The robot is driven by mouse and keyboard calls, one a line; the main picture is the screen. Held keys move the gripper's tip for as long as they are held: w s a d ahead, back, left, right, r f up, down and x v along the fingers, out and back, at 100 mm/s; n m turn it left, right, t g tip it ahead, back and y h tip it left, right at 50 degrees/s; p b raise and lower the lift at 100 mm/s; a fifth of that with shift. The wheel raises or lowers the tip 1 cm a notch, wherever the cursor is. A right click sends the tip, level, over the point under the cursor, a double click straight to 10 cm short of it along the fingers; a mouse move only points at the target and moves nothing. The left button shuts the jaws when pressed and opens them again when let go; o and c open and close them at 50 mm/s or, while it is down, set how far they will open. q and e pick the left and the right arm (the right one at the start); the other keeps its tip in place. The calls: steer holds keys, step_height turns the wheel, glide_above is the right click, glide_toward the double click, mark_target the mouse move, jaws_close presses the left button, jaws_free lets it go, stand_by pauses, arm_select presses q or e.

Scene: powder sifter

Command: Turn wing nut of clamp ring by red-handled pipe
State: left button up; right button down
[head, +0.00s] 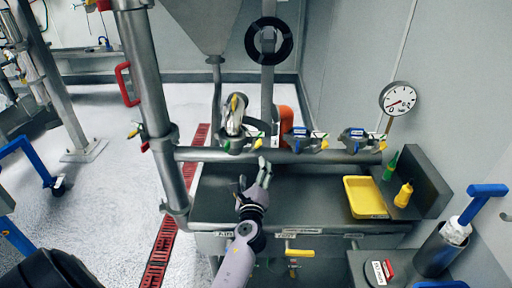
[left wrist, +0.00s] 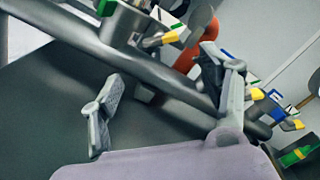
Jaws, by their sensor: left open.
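A steel pipe (head: 149,80) with a red handle (head: 124,84) stands upright on the left in the head view. Low on it is a clamp ring (head: 160,140), with small yellow, green and red parts (head: 138,137) on its left side; which one is the wing nut is too small to tell. My left gripper (head: 254,174) is open and empty, in front of the horizontal pipe and well to the right of that clamp ring. In the left wrist view its fingers (left wrist: 163,92) are spread, with the horizontal pipe behind them. My right gripper is not in view.
The horizontal pipe (head: 330,157) carries several fittings with coloured tips above a steel basin. A yellow tray (head: 365,197), a yellow bottle (head: 404,194) and a gauge (head: 398,98) are on the right. A red floor grate (head: 160,255) and open floor lie left.

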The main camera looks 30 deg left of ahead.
mark_target(255, 148)
arm_select(q)
steer(key=x, duration=1.2)
steer(key=shift+w+a+b, duration=0.2)
steer(key=shift+w+b, duration=0.1)
steer(key=shift+b, duration=0.05)
steer(key=shift+c, duration=0.5)
steer(key=c, duration=1.1)
